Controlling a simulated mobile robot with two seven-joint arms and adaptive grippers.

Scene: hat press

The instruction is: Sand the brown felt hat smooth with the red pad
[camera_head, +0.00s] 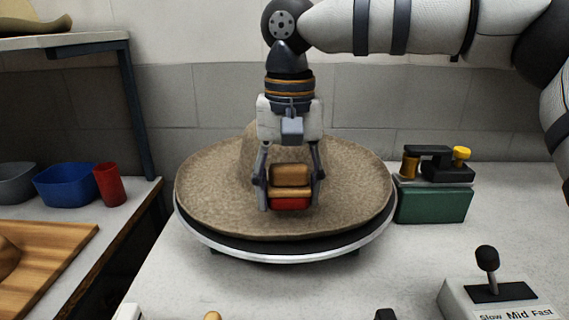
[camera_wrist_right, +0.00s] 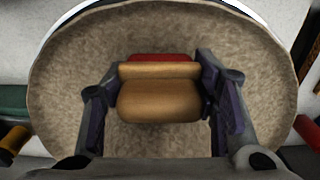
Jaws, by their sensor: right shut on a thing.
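The brown felt hat (camera_head: 346,196) lies on a round, metal-rimmed turntable (camera_head: 290,256), with its wide brim spread out and its crown partly hidden behind my right gripper. My right gripper (camera_head: 290,190) points down over the front of the hat and is shut on the wooden handle of the red pad (camera_head: 290,204). The pad's red face is low, close to the felt; I cannot tell whether it touches. In the right wrist view, the pad (camera_wrist_right: 160,58) sits between the fingers with the felt (camera_wrist_right: 75,75) around it. My left gripper is not in view.
A lever box (camera_head: 500,296) marked Slow, Mid, Fast stands at the front right. A green block (camera_head: 434,204) with a dark tool on it is right of the turntable. Blue bowl (camera_head: 68,186), red cup (camera_head: 109,184) and wooden board (camera_head: 45,262) are on the left counter.

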